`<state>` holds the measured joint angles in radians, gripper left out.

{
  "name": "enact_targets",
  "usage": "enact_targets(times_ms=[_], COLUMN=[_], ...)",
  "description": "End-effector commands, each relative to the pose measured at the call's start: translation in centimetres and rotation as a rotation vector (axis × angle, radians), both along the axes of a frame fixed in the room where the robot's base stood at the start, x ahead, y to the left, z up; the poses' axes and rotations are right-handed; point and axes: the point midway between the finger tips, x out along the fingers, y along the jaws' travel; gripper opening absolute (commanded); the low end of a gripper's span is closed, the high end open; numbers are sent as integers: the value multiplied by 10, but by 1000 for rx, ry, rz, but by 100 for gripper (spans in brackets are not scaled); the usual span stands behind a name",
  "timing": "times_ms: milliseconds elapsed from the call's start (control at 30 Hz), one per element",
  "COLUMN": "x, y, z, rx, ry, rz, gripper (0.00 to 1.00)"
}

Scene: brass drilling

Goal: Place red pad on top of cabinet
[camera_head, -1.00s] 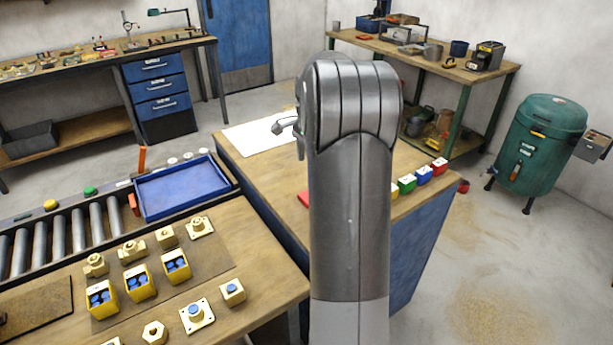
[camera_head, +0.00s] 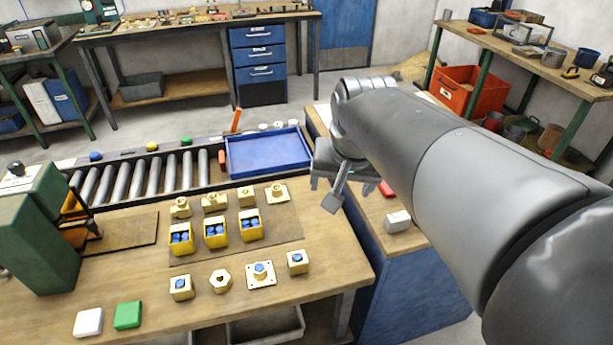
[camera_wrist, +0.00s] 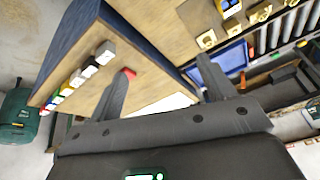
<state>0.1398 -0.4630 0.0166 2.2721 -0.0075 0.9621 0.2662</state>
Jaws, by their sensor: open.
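The cabinet (camera_head: 375,238) has a wooden top and blue sides, and stands right of the workbench. A flat red piece, which looks like the red pad (camera_head: 386,188), lies on its top, partly hidden by my arm. In the wrist view a red bit (camera_wrist: 130,73) shows beside the left fingertip, mostly hidden behind it. My gripper (camera_head: 334,188) is above the cabinet's left edge, fingers apart and empty. In the wrist view its fingers (camera_wrist: 164,70) spread over the wooden top (camera_wrist: 160,55).
Small blocks, one white (camera_head: 397,221), line the cabinet's edge. The workbench (camera_head: 330,262) holds brass parts, yellow boxes, a white pad (camera_head: 88,322) and a green pad (camera_head: 127,315). A blue tray (camera_head: 268,153) sits at the roller conveyor's (camera_head: 140,178) end.

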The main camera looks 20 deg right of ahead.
Motion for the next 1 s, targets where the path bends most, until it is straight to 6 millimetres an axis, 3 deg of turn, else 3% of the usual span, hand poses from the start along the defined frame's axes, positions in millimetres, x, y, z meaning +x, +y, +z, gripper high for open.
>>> enact_targets(times_ms=[100,333,1000], x=[-33,-71,-78], y=[19,37,40], z=[-6,-21,-25], rx=[-39,-93,-104], ry=[-47,-102,-113], rz=[145,329,366], gripper=[76,76,76])
